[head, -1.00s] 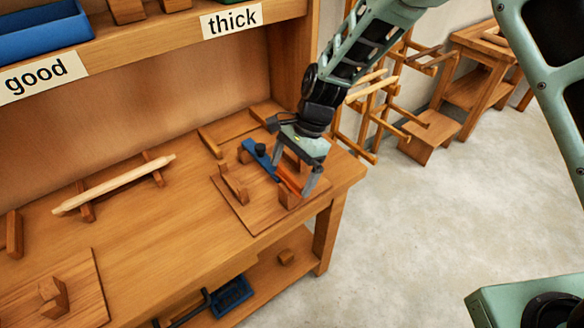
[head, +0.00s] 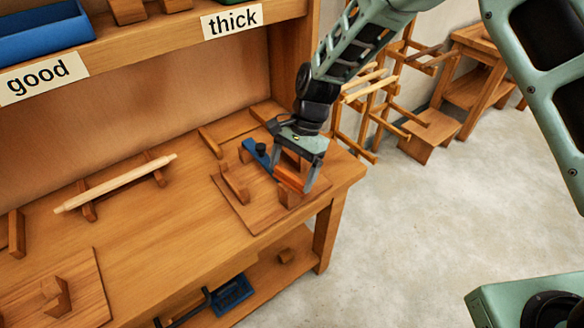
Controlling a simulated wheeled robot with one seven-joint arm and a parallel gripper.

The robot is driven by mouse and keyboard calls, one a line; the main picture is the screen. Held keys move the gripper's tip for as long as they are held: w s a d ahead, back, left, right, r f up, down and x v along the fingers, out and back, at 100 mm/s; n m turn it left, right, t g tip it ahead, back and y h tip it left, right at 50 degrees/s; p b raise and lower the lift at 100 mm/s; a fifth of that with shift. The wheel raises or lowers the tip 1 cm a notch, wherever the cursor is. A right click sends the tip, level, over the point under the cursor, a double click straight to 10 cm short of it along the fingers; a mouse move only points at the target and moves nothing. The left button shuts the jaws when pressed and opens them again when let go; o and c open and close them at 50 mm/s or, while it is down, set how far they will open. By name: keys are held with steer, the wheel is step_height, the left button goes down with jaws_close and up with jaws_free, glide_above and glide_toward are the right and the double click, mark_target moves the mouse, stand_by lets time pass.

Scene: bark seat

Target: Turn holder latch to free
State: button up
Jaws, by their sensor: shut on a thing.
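The holder (head: 238,209) is a wooden board with upright blocks on the right end of the workbench. A blue bar with a dark knob (head: 259,152) lies over its back part. An orange-red bar (head: 291,178), which looks like the latch, is at the holder's right side. My gripper (head: 297,181) points down over the holder, with its fingers at the orange-red bar and shut on it. The fingers and the arm partly hide the bar and the right part of the holder.
A pale wooden stick (head: 116,184) rests on two supports at the left of the workbench (head: 180,230). Another board with a block (head: 62,300) is at front left. A shelf with a blue tray (head: 42,38) overhangs the back. A wooden rack (head: 372,115) stands right of the bench.

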steer(key=n+g+h, duration=0.1)
steer(key=n, duration=0.2)
steer(key=shift+w+a+n, duration=0.1)
steer(key=shift+w+n, duration=0.05)
steer(key=shift+n, duration=0.25)
steer(key=n+h, duration=0.2)
steer(key=n, duration=0.2)
steer(key=shift+a+n, duration=0.15)
steer(key=shift+n, duration=0.15)
steer(key=n+h, duration=0.1)
steer(key=n, duration=0.2)
steer(key=shift+a, duration=0.1)
steer(key=shift+r+n+t+h, duration=0.15)
steer(key=shift+n+h, duration=0.25)
steer(key=shift+n, duration=0.65)
steer(key=shift+f+n+t+h, duration=0.15)
steer(key=shift+n+h, duration=0.25)
steer(key=shift+n, duration=0.65)
steer(key=shift+r, duration=0.1)
steer(key=shift+o, duration=0.2)
steer(key=o, duration=0.8)
steer(key=shift+c, duration=0.2)
